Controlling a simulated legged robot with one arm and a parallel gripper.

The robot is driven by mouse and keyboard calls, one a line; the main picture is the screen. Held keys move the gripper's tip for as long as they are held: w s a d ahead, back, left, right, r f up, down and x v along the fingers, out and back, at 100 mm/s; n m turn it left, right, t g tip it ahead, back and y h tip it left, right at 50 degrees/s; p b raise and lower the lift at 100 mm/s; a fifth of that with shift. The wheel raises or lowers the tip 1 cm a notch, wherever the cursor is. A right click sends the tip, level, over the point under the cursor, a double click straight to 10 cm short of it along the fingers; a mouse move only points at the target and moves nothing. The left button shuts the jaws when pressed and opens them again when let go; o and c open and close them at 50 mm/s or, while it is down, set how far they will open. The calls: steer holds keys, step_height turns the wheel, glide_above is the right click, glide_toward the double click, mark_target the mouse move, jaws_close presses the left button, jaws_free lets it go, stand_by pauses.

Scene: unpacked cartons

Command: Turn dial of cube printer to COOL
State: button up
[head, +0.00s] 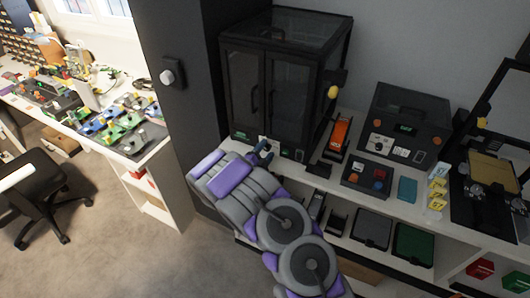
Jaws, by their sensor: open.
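A tall black cabinet with glass doors (285,85) stands on the white bench; it looks like the cube printer, but I cannot read a name on it. Its lower front edge has a green-lit spot and a small pale patch (264,143) that may be a dial. No COOL marking is legible. My gripper (262,154) is small and dark in the head view, right at this lower front edge. It is open, and I see nothing held. I cannot tell whether it touches the panel. My grey and purple arm hides part of the front edge.
An orange item (340,135), a dark button box (368,179), yellow tags (437,192) and a teal block (407,189) share the bench. An office chair (45,190) stands on open floor at left.

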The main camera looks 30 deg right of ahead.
steer(key=shift+c, duration=0.3)
jaws_close()
steer(key=shift+s+n+p, duration=0.1)
steer(key=shift+n+p, duration=0.3)
steer(key=n+p, duration=0.2)
steer(key=n, duration=0.1)
steer(key=shift+n+p, duration=1.7)
steer(key=shift+n, duration=0.9)
steer(key=shift+o, duration=0.3)
jaws_free()
steer(key=shift+a, duration=0.1)
